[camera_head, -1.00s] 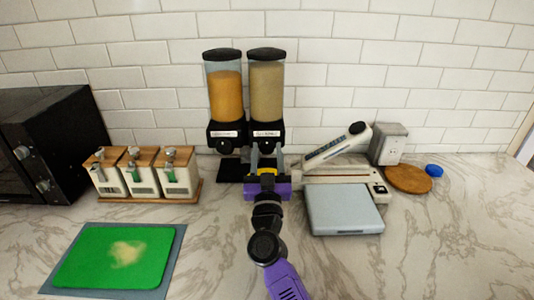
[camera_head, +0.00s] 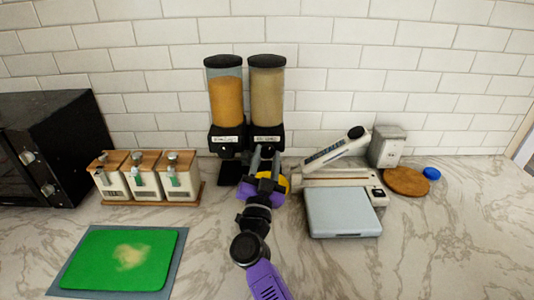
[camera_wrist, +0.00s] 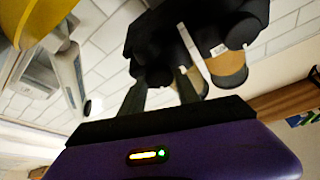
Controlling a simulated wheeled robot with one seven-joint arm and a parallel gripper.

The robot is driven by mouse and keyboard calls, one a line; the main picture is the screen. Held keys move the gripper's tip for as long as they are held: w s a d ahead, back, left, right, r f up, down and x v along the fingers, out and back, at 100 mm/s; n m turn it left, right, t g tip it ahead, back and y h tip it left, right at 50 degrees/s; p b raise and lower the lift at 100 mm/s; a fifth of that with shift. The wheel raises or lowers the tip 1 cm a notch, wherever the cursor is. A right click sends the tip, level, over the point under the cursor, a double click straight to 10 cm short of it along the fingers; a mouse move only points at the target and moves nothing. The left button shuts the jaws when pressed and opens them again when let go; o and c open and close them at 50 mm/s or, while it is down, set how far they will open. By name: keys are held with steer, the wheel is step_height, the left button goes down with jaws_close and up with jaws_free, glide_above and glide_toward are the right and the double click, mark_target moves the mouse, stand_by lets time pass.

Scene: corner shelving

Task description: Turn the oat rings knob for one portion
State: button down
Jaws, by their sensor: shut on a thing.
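Two dispensers with clear hoppers and black lids stand side by side against the wall. The left one (camera_head: 226,98) holds orange cereal, the right one (camera_head: 267,95) a tan cereal; their labels are too small to read. My gripper (camera_head: 266,152) reaches to the front of the right dispenser, its fingers shut on the knob there. The knob is mostly hidden by the fingers in the head view. In the wrist view the fingers (camera_wrist: 161,80) meet a dark part of the dispenser, and the picture is tilted. My purple gripper body is rolled over to one side.
A scale (camera_head: 343,212) and a slanted white device (camera_head: 335,151) stand close to the right of my gripper. Several wood-lidded canisters (camera_head: 143,180) stand left. A green board (camera_head: 118,259) lies front left.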

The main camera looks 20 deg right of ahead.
steer(key=m+g+p, duration=0.1)
steer(key=m, duration=0.1)
steer(key=m+h, duration=0.1)
steer(key=m, duration=0.2)
steer(key=shift+a+r+g+h+p, duration=0.15)
steer(key=shift+g+h+p, duration=0.15)
steer(key=shift+g+p, duration=0.1)
steer(key=m+g+p, duration=0.1)
steer(key=m+g, duration=0.1)
steer(key=m, duration=0.2)
steer(key=shift+m+h+p, duration=0.3)
steer(key=shift+h+p, duration=0.1)
steer(key=m+p, duration=0.1)
steer(key=m, duration=0.1)
steer(key=m+g+p, duration=0.1)
steer(key=m, duration=0.1)
steer(key=shift+r+g, duration=0.1)
steer(key=shift+g, duration=0.2)
steer(key=shift+m+y+p, duration=0.4)
steer(key=shift+m+p, duration=0.35)
steer(key=shift+m, duration=0.15)
steer(key=shift+g, duration=0.3)
steer(key=c, duration=0.9)
jaws_free()
